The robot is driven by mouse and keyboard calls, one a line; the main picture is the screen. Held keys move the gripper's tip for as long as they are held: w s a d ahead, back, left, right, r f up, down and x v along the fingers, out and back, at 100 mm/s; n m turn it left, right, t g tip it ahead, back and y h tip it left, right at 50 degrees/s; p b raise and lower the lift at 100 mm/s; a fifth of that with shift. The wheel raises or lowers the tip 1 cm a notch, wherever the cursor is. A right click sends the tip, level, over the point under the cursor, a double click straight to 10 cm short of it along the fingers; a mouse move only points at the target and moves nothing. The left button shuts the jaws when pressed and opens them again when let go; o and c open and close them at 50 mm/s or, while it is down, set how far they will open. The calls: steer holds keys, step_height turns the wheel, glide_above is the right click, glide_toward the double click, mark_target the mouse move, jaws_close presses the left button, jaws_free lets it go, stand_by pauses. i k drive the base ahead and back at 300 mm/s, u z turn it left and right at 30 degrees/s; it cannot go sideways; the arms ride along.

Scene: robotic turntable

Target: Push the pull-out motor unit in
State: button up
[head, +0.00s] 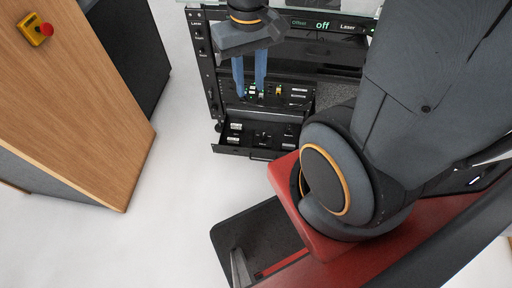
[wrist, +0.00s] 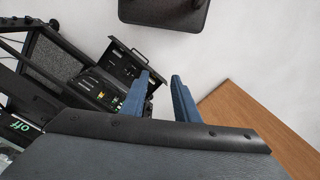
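The pull-out motor unit (head: 262,136) is a black drawer-like unit with pale labels and a knob, low in the black rack. It sticks out of the rack front, with its handle edge toward the bottom of the head view. It also shows in the wrist view (wrist: 124,66), left of the fingers. My gripper (head: 250,92) has two blue fingers pointing down, above the unit's rear part in the head view. The fingers (wrist: 160,92) stand apart with nothing between them. Whether they touch the unit cannot be told.
The rack (head: 201,50) carries a lit strip reading "off" and "Laser" (head: 322,25). A wooden panel (head: 85,90) with a red button on yellow (head: 40,30) stands at the left, beside a dark cabinet (head: 132,45). White floor lies free between them and the rack.

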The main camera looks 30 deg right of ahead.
mark_target(256, 121)
steer(key=u, duration=2.1)
steer(key=k, duration=1.1)
steer(key=z, duration=1.6)
steer(key=i, duration=0.5)
steer(key=z, duration=0.15)
